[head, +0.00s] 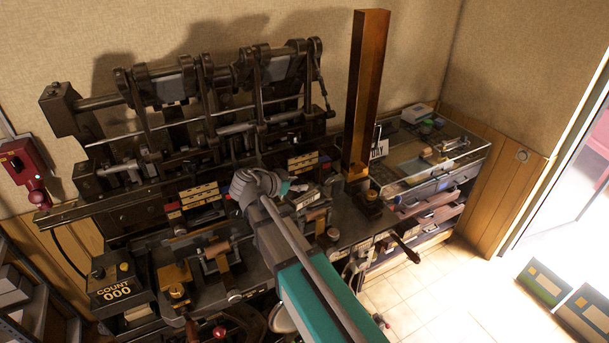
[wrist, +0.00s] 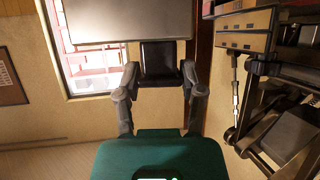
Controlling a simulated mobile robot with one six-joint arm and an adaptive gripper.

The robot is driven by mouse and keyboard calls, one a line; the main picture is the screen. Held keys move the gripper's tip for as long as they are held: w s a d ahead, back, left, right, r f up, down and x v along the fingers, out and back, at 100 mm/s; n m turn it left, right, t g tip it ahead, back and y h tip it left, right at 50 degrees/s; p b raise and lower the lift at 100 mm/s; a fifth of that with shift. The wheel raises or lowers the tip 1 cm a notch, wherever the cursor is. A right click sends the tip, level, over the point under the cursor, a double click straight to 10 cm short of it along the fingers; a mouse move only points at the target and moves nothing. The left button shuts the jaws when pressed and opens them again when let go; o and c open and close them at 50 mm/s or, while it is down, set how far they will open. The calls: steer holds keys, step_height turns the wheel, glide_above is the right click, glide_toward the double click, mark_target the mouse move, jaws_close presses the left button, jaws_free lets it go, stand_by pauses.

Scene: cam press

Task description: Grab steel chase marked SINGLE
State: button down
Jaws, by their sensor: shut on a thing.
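My gripper (wrist: 160,75) is shut on a dark block (wrist: 160,62), one finger on each side of it. A pale grey metal plate (wrist: 125,18) lies just beyond the block and runs off the top of the wrist view. The block looks like the grip of this plate, which may be the steel chase, but I cannot tell for sure. In the head view my arm reaches over the press bench, and the teal gripper body (head: 284,187) shows only in part; the fingers are hard to make out.
The dark press frame (head: 210,100) stands behind my gripper. A tall copper-coloured column (head: 367,90) rises to the right. A COUNT 000 box (head: 117,287) sits at the front left, a glass-topped cabinet (head: 470,142) at the right. Tiled floor (head: 415,290) is open at the front right.

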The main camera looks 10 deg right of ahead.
steer(key=shift+s+a+r, duration=0.3)
steer(key=shift+s+r, duration=0.05)
steer(key=shift+s, duration=0.3)
steer(key=shift+f, duration=0.15)
